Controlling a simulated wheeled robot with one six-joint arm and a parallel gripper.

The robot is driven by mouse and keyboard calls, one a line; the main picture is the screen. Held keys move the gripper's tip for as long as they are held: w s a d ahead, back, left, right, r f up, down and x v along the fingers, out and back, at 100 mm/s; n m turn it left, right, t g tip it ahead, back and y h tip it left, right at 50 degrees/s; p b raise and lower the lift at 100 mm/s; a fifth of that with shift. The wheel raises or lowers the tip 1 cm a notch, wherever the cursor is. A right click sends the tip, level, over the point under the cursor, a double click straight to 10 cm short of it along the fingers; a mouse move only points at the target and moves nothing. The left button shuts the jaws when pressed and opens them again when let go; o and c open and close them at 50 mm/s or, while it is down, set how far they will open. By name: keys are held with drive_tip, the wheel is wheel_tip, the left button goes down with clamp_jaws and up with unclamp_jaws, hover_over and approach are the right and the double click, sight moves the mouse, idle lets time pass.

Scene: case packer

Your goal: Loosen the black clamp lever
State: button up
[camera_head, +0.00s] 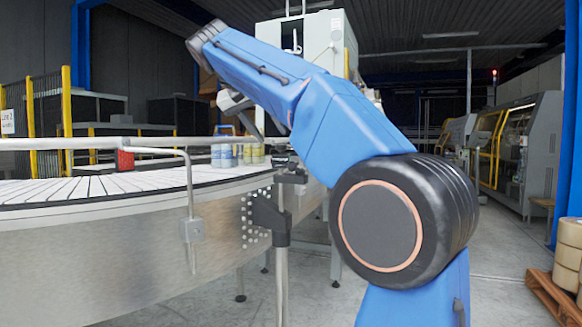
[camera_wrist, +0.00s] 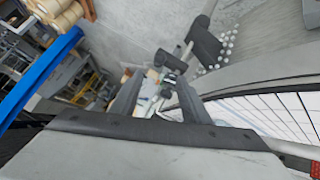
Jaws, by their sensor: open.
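A black clamp (camera_head: 288,166) sits at the guide rail, on top of an upright post beside the round conveyor table. Its lever is too small to make out clearly in the head view. In the wrist view a dark clamp piece (camera_wrist: 171,61) shows just beyond the fingertips, near the middle; I cannot tell its lever's angle. My gripper (camera_wrist: 158,80) is open, with its two dark fingers apart and pointing toward the clamp. I see no contact between them.
A large round conveyor table (camera_head: 130,240) with white slats fills the left. Its metal guide rail (camera_head: 90,143) runs along the edge. Blue and yellow cans (camera_head: 222,155) stand near the clamp. A black bracket (camera_head: 270,218) holds the post.

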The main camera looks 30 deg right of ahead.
sight(290, 163)
drive_tip(key=x, duration=1.6)
drive_tip(key=shift+d+f, duration=0.15)
drive_tip(key=shift+f, duration=0.05)
clamp_jaws()
